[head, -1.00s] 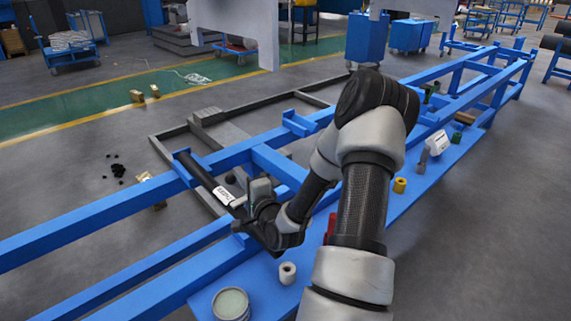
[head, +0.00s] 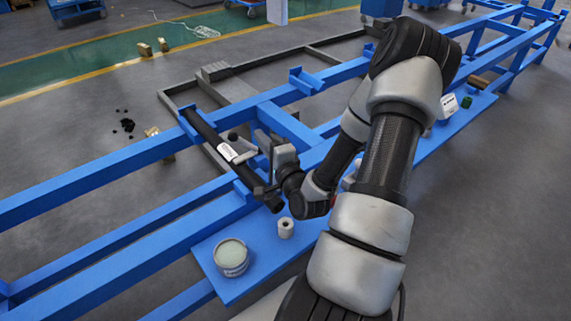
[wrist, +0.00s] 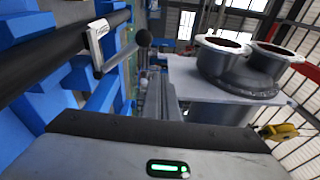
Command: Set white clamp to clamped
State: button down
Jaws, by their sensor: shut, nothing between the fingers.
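The white clamp (head: 228,152) sits around a dark pipe (head: 204,126) on the blue frame. In the wrist view the white clamp (wrist: 97,44) is at upper left, with a thin lever running from it to a dark ball knob (wrist: 143,38). The lever stands out from the pipe; I cannot tell from this whether the clamp is fully clamped. My gripper (head: 266,190) is shut and empty, beside the lower end of the pipe and apart from the clamp.
Blue beams (head: 90,185) run around the pipe. The wrist view shows a grey flanged fitting (wrist: 240,70) at right. Open floor lies left of the frame.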

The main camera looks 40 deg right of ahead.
jog(key=s+f+p, duration=0.1)
jog(key=s+p, duration=0.2)
jog(key=s, duration=0.8)
jog(key=shift+s+a+f, duration=0.2)
jog(key=shift+a, duration=0.2)
jog(key=shift+s, duration=0.1)
